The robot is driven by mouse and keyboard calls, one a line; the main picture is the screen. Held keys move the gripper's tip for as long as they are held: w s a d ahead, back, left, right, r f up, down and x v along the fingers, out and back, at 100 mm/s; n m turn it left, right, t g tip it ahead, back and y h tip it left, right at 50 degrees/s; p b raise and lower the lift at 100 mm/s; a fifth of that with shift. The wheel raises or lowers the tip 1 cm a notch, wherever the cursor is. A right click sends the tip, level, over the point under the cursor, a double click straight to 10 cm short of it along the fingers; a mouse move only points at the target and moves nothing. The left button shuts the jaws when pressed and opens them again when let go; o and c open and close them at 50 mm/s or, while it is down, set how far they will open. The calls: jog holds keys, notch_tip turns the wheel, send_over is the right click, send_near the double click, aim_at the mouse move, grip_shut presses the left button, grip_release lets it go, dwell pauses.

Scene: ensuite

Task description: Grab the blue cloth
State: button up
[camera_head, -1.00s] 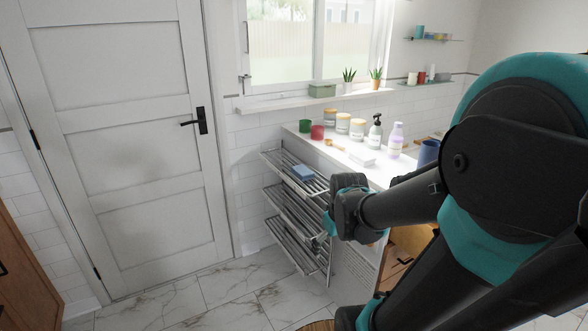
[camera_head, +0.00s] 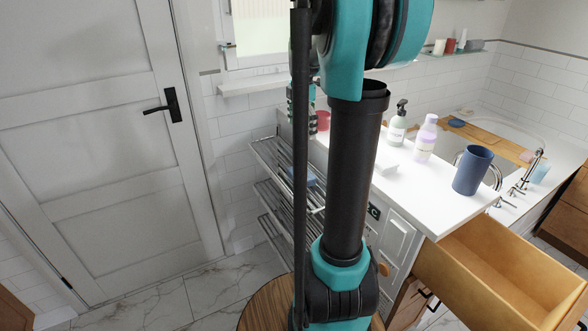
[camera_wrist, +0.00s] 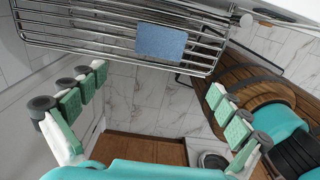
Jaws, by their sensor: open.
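The blue cloth (camera_wrist: 161,42) is a small flat folded piece lying on the top metal rack. In the wrist view it sits ahead of my gripper, near the top middle. In the head view the cloth (camera_head: 309,177) shows beside my dark arm, which hides part of the rack. My gripper (camera_wrist: 152,105) is open, its two padded fingers spread wide with nothing between them. The cloth is beyond the fingertips and apart from them. In the head view my arm hides most of the gripper.
The tiered metal rack (camera_wrist: 95,32) is mounted beside a white counter (camera_head: 425,196) with bottles and a blue cup (camera_head: 472,170). An open wooden drawer (camera_head: 500,272) juts out at right. A white door (camera_head: 95,130) is at left. Marble floor is clear between.

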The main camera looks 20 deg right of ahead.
aim_at(301, 173)
notch_tip(301, 173, down, 17)
jog(key=shift+f, duration=0.15)
dwell(0.6)
jog(key=shift+c, duration=0.6)
jog(key=c, duration=0.8)
